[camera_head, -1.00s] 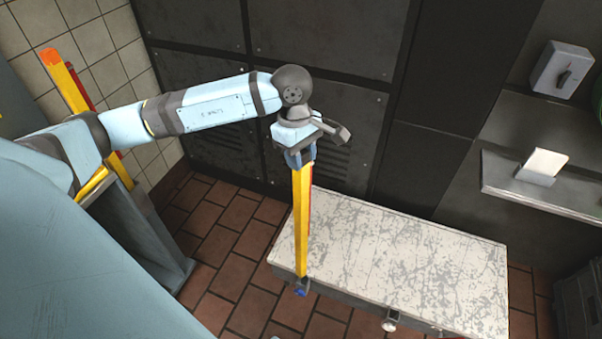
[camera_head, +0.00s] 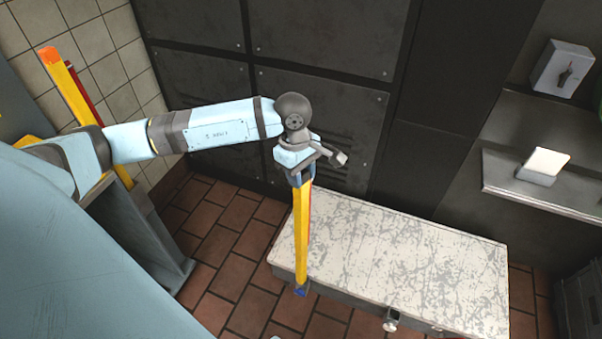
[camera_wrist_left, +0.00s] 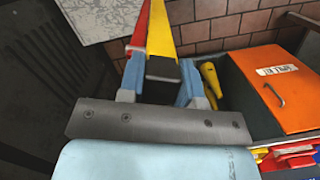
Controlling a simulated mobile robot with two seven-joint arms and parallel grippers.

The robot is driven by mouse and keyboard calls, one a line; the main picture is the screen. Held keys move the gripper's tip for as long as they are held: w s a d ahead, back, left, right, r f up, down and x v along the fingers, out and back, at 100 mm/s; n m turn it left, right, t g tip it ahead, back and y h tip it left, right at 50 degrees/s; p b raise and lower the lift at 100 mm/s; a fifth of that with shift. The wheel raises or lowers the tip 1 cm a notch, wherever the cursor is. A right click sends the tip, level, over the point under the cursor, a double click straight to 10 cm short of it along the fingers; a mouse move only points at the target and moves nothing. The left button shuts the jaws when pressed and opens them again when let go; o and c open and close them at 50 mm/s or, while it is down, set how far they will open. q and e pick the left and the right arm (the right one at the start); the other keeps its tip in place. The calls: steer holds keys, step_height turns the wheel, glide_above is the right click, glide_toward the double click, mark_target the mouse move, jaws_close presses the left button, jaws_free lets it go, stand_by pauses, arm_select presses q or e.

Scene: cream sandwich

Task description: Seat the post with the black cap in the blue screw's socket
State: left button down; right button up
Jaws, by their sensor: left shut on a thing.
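My left gripper (camera_head: 300,179) is shut on the upper end of a long yellow-and-red post (camera_head: 302,235), which hangs close to upright. In the left wrist view the post's black cap (camera_wrist_left: 162,68) sits between the blue fingers of the left gripper (camera_wrist_left: 160,84). A blue screw (camera_head: 300,291) shows at the front left edge of the bench. The post's lower end meets or overlaps this screw in the head view; I cannot tell whether it is inside the socket. My right gripper is not in view.
A scuffed white bench (camera_head: 410,260) stands below and right of the post, with a round metal knob (camera_head: 390,319) at its front. Another post with an orange end (camera_head: 60,72) leans at left. An orange lidded box (camera_wrist_left: 275,85) shows in the wrist view.

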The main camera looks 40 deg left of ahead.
arm_select(q)
steer(key=shift+f+b, duration=0.35)
steer(key=shift+f, duration=0.05)
steer(key=c, duration=0.8)
jaws_free()
